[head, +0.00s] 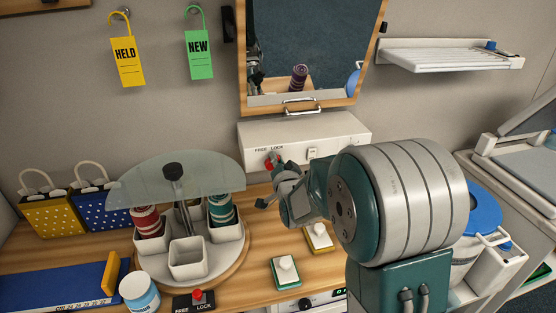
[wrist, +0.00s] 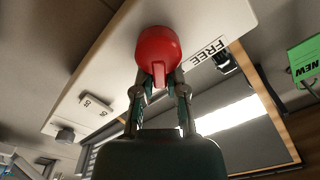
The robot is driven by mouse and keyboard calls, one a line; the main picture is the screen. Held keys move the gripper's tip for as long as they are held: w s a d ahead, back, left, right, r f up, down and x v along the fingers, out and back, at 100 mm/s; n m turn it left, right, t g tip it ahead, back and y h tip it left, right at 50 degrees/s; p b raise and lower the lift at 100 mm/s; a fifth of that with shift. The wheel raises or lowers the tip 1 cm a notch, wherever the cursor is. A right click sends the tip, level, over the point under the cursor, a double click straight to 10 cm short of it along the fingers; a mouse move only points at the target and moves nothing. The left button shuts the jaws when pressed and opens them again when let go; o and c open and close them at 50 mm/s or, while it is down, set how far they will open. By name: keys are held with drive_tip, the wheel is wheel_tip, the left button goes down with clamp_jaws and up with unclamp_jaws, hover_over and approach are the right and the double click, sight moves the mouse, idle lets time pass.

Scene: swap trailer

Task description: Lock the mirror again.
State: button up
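The mirror (head: 305,50) is a wood-framed panel on the wall, tilted, with a metal handle (head: 301,107) at its lower edge. Below it is a white box (head: 340,131) marked FREE and LOCK, with a red knob (head: 270,160) on its front. My gripper (head: 276,166) is at this knob. In the wrist view the red knob (wrist: 158,50) sits at the fingertips (wrist: 160,84), with its narrow tail between the two fingers. The FREE label (wrist: 207,53) shows beside it; the LOCK label is hidden there. I cannot tell which word the knob points to.
A turntable (head: 188,258) with cups, spools and a clear cover (head: 175,178) stands left of my arm. A second red FREE/LOCK knob (head: 197,295) is at the front. White-knobbed blocks (head: 286,270) lie on the bench. A yellow HELD tag (head: 127,62) and green NEW tag (head: 199,55) hang on the wall.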

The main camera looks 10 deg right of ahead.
drive_tip(key=o, duration=0.5)
drive_tip(key=shift+s+a+f, duration=0.1)
drive_tip(key=shift+a+f, duration=0.1)
drive_tip(key=shift+f, duration=0.35)
drive_tip(key=shift+o, duration=0.4)
drive_tip(key=shift+a, duration=0.1)
drive_tip(key=shift+a+r, duration=0.1)
drive_tip(key=shift+r, duration=0.05)
drive_tip(key=s, duration=1.1)
drive_tip(key=shift+s, duration=0.35)
